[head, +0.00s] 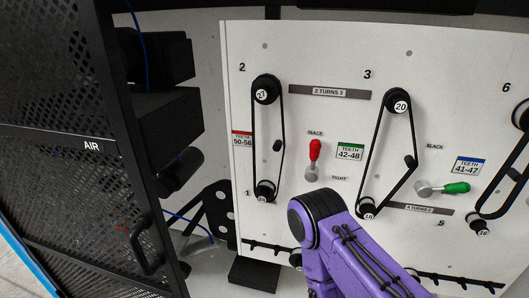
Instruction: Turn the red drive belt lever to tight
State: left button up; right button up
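The red drive belt lever (315,151) stands on the white panel with its handle pointing up, close to the SLACK label (315,133). Its grey pivot (311,173) is below the handle. The TIGHT label (339,179) is to the lower right of the pivot. The belt (254,140) left of the lever runs around an upper pulley (266,90) and a lower pulley (265,191), with a small dark idler (277,145) beside its right strand. Neither gripper shows in the head view, and nothing touches the red lever.
My purple arm link fills the lower middle, below the red lever. A green lever (457,188) points right on the panel's right side, near a second belt (375,150). A black mesh door (85,150) with a handle stands at the left. The panel around the red handle is clear.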

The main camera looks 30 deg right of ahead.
aim_at(312, 174)
jog(key=u, duration=0.05)
jog(key=k, duration=0.8)
jog(key=z, duration=1.35)
jog(key=i, duration=0.5)
